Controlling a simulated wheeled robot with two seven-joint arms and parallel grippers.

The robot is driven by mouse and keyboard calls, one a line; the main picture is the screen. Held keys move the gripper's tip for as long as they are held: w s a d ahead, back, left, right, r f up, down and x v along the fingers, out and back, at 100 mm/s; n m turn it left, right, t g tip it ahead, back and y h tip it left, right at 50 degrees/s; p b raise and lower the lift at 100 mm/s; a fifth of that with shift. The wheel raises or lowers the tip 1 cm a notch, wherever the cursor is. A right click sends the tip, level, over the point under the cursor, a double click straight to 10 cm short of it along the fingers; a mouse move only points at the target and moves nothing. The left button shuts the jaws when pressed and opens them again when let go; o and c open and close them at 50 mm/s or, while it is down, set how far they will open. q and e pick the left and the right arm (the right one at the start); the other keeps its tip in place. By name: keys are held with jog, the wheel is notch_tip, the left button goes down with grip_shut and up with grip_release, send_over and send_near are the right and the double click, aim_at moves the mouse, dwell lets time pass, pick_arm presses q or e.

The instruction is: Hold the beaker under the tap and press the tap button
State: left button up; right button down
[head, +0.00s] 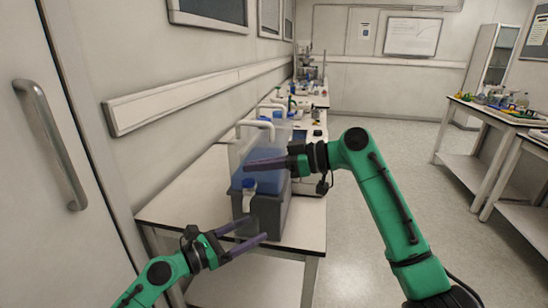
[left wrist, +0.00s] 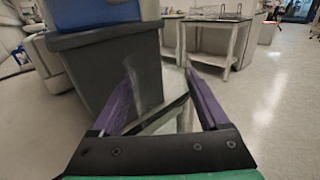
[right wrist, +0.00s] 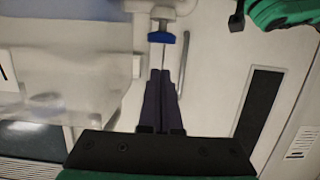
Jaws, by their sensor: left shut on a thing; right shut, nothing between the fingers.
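A large container of blue liquid (head: 257,155) sits on a dark grey base (head: 269,215) on the bench. Its tap has a blue button (head: 249,184), which also shows in the right wrist view (right wrist: 161,38). My left gripper (head: 258,228) is shut on a clear beaker (left wrist: 146,82), below the tap and in front of the grey base. The beaker is faint in the head view. My right gripper (head: 247,166) is shut and empty, its fingertips just above the blue button in the head view. In the right wrist view a small gap shows between fingertips and button.
The white bench (head: 185,195) runs along the left wall, with more containers and equipment farther back. A door with a metal handle (head: 50,145) is at the left. Another table (head: 485,115) stands at the right, with open floor between.

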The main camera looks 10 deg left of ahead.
pick_arm(q)
jog(key=shift+d, duration=0.15)
pick_arm(e)
jog(key=shift+d+f, duration=0.2)
jog(key=shift+f, duration=1.05)
jog(key=shift+a, duration=0.1)
